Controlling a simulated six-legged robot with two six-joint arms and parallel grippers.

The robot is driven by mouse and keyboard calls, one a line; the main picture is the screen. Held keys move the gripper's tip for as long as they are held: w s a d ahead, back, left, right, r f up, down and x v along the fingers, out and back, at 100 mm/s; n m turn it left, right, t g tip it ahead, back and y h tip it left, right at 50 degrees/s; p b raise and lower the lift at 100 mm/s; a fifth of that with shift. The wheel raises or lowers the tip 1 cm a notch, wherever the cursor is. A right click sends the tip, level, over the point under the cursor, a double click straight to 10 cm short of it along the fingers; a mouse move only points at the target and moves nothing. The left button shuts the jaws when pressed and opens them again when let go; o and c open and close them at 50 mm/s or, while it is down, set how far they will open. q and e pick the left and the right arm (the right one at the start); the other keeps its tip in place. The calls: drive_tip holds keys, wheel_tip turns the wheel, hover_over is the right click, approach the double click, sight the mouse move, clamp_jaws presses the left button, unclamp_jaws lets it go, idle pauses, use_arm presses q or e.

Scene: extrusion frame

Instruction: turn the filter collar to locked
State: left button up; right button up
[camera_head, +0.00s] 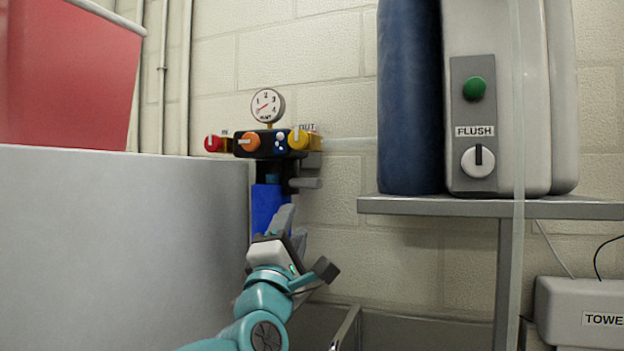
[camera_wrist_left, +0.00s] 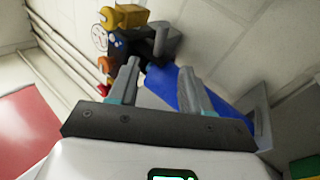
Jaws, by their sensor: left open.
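The blue filter bowl (camera_head: 265,204) hangs upright below a dark valve block (camera_head: 268,145) on the wall. Between them is a dark collar area with a grey tab (camera_head: 305,183) sticking out to the right; its lock marks are too small to read. My left gripper (camera_head: 289,226) is in front of the bowl, pointing up at it. In the left wrist view, the open left gripper (camera_wrist_left: 160,69) has the blue bowl (camera_wrist_left: 172,88) showing between and beyond its fingers. I cannot tell whether they touch it. The grey tab (camera_wrist_left: 166,41) lies past the fingertips. My right gripper is not in view.
A round gauge (camera_head: 267,105) tops the block, with red (camera_head: 213,143), orange (camera_head: 249,141) and yellow (camera_head: 298,138) knobs. A grey panel (camera_head: 120,240) stands close on the left. A shelf (camera_head: 480,207) with a FLUSH unit (camera_head: 495,110) and blue cylinder (camera_head: 408,100) is at right.

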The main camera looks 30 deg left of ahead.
sight(306, 186)
use_arm(q)
drive_tip(key=p+x, duration=0.8)
drive_tip(key=x, duration=0.6)
drive_tip(key=shift+w+a+p, duration=0.1)
drive_tip(key=shift+a+p, duration=0.1)
drive_tip(key=shift+p, duration=0.2)
drive_tip(key=shift+w+a+r, duration=0.1)
drive_tip(key=shift+w+a, duration=0.1)
drive_tip(key=shift+w, duration=0.05)
drive_tip(key=shift+s+d, duration=0.1)
drive_tip(key=shift+d, duration=0.1)
clamp_jaws()
